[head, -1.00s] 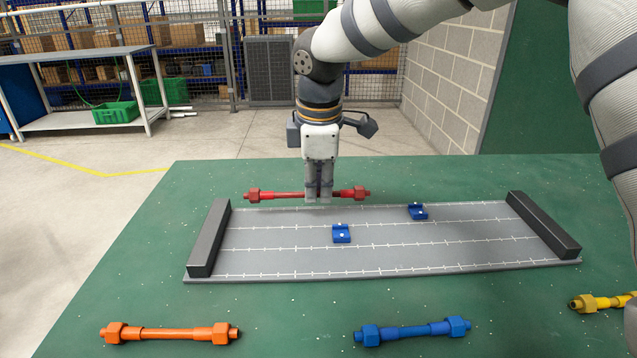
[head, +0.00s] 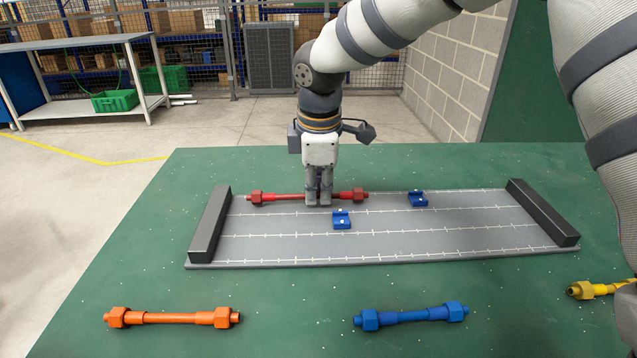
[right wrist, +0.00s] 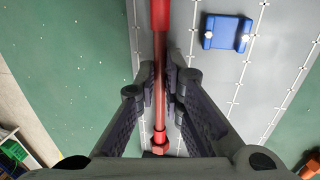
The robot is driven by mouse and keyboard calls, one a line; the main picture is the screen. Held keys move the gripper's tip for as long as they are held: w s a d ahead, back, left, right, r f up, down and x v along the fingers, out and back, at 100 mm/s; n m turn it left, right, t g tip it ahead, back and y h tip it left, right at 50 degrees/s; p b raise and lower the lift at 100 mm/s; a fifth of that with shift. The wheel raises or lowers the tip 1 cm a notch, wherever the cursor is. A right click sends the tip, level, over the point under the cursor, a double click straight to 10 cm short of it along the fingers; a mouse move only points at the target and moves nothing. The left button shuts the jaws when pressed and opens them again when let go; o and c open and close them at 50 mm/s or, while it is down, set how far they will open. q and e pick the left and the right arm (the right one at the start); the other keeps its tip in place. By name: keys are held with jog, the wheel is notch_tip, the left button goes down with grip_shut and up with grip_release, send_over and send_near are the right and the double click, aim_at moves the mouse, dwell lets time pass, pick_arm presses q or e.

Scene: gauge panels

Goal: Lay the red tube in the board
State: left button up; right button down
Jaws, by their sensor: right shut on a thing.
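The red tube (head: 285,197) has a hexagonal nut near each end and lies crosswise in the head view at the board's back-left edge. My right gripper (head: 318,203) is shut around its middle, pointing down. The tube also runs lengthwise between the fingers (right wrist: 165,78) in the right wrist view. The grey board (head: 270,250) has white tick lines and dark end blocks. Two blue clips, one near the middle (head: 341,221) and one at the back (head: 417,200), stand on it, clear of the tube. Whether the tube touches the board is unclear. My left gripper is out of view.
An orange tube (head: 172,318) and a blue tube (head: 411,316) lie on the green table (head: 290,310) in front of the board. A yellow tube (head: 590,290) is partly cut off at the right. The board's front and right areas are clear.

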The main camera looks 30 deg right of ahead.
jog(key=shift+f, duration=0.2)
dwell(0.5)
jog(key=c, duration=1.6)
grip_release()
notch_tip(320, 180, up, 18)
jog(key=s+a, duration=0.1)
jog(key=s, duration=0.1)
jog(key=shift+f, duration=0.15)
